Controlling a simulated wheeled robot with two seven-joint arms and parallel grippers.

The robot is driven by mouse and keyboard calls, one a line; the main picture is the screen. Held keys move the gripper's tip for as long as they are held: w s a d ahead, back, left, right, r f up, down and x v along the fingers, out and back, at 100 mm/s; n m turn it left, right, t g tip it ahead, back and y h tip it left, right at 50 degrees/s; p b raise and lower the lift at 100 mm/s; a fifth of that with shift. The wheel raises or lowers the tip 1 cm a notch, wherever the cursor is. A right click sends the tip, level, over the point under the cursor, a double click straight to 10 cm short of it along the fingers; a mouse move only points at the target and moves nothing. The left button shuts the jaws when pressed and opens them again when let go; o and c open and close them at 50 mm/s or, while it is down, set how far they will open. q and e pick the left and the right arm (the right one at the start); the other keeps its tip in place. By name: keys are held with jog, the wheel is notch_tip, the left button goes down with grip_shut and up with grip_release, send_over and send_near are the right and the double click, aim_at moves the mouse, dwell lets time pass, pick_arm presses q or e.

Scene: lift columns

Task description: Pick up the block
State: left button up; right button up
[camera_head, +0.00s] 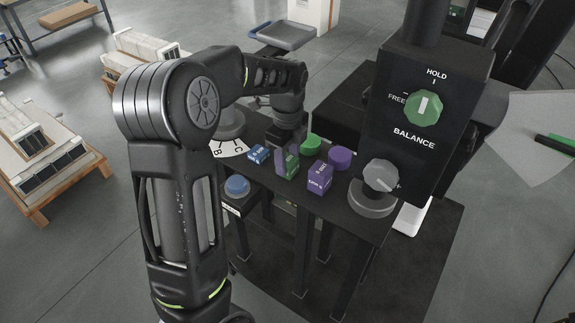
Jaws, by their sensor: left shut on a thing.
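My left arm comes in from the left and bends over the black table (345,205). My left gripper (287,150) points down at the table top and is shut on the green block (291,162); its fingers are small and partly hidden. I cannot tell whether the green block is clear of the table. A blue block (258,154) stands just left of it. A purple block (319,177) with white lettering stands to its right, towards me. My right gripper is out of view.
A green cylinder (312,142) and a purple cylinder (340,158) stand behind the blocks. A black panel (420,120) with a green knob and a grey knob rises at the right. A blue button (237,186) sits lower left. Pallets with boxes (30,155) stand far left.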

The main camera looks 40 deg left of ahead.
aim_at(288, 160)
pick_arm(q)
grip_shut()
jog(key=shift+w+r, duration=0.1)
jog(key=shift+r, duration=0.25)
notch_tip(288, 160, up, 9)
jog(key=shift+r+b, duration=0.2)
jog(key=shift+b, duration=0.25)
dwell(0.9)
